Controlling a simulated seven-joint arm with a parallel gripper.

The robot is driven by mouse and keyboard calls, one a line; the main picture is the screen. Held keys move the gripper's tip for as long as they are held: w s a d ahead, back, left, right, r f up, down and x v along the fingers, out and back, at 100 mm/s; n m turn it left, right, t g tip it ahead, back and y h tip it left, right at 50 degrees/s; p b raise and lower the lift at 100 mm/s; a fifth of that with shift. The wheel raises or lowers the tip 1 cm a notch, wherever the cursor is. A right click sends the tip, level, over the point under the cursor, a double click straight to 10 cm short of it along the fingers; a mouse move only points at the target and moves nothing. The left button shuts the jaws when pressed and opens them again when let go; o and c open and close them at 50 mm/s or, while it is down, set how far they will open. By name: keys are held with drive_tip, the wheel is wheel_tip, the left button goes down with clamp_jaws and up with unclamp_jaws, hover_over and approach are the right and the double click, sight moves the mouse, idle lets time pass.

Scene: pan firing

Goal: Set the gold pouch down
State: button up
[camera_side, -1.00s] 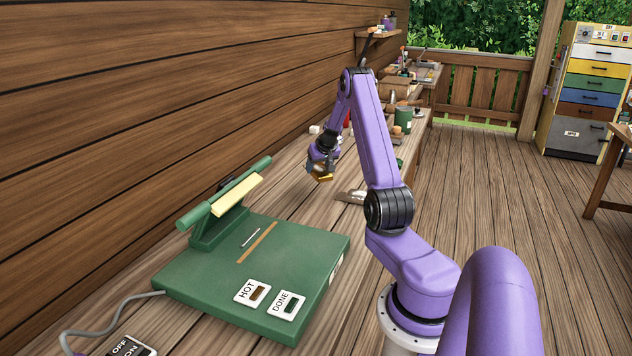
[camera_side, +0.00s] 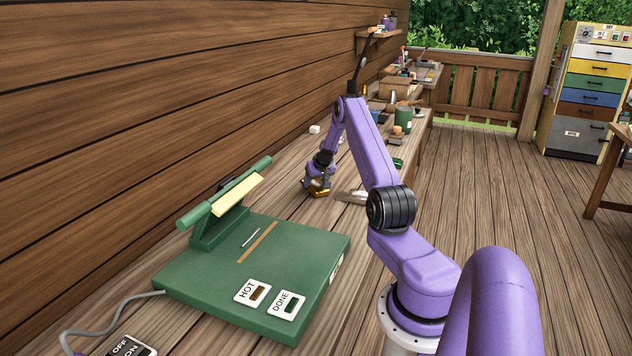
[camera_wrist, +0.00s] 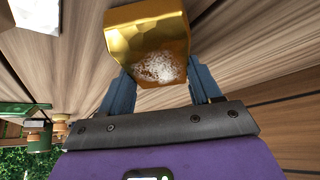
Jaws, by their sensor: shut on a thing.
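The gold pouch (camera_wrist: 148,35) is shiny and faceted, with a whitish patch on its near face in the wrist view. My gripper (camera_wrist: 155,82) is shut on it, with a blue finger on either side. In the side view my gripper (camera_side: 317,181) is low over the wooden bench, and a small part of the pouch (camera_side: 320,193) shows below the fingers. I cannot tell whether the pouch touches the bench.
A green sealer (camera_side: 200,275) with HOT and DONE lights stands at the front left. A pale tool (camera_side: 352,196) lies just right of my gripper. A white block (camera_side: 314,130) and a green can (camera_side: 403,118) stand farther back. Bare bench (camera_side: 290,200) lies left of my gripper.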

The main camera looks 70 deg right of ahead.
drive_tip(key=shift+f, duration=0.1)
drive_tip(key=o, duration=1.2)
drive_tip(key=shift+s+a+r, duration=0.1)
drive_tip(key=shift+a+r, duration=0.05)
drive_tip(key=shift+r, duration=0.25)
drive_tip(key=v, duration=1)
drive_tip(key=shift+s+a+r, duration=0.1)
drive_tip(key=shift+s+r, duration=0.05)
drive_tip(key=shift+r, duration=0.1)
drive_tip(key=shift+o, duration=0.3)
drive_tip(key=shift+s+a+r, duration=0.15)
drive_tip(key=shift+a+r, duration=0.05)
drive_tip(key=shift+r, duration=0.1)
